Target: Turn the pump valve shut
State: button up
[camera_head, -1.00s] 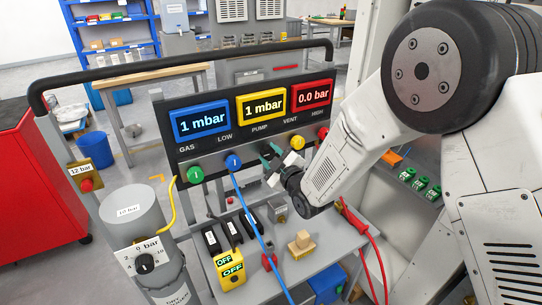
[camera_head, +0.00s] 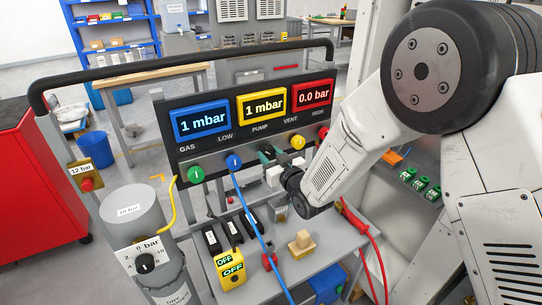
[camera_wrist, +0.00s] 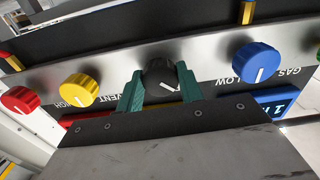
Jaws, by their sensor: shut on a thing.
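The pump valve is a black knob (camera_wrist: 163,80) on the silver strip of the panel, between the yellow and blue knobs. In the upside-down wrist view its white mark points down and to the right. The green fingers of my gripper (camera_wrist: 160,92) are shut on the knob from both sides. In the head view my gripper (camera_head: 270,156) is at the panel under the PUMP label and hides most or all of the black knob. The yellow pump display (camera_head: 262,104) reads 1 mbar.
The green (camera_head: 196,174), blue (camera_head: 234,162), yellow (camera_head: 298,143) and red (camera_head: 323,133) knobs sit along the same strip. A blue hose (camera_head: 258,226) hangs in front. A grey shelf (camera_head: 325,236) below holds a wooden block (camera_head: 301,245) and a yellow OFF switch box (camera_head: 230,268).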

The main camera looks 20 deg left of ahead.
jog(key=m, duration=0.4)
jog(key=shift+m, duration=0.3)
jog(key=m, duration=0.4)
jog(key=shift+s+m, duration=0.1)
jog(key=shift+m, duration=0.3)
jog(key=o, duration=1)
jog(key=shift+s, duration=0.1)
jog(key=v, duration=0.7)
jog(key=shift+s+d, duration=0.2)
jog(key=shift+d, duration=0.05)
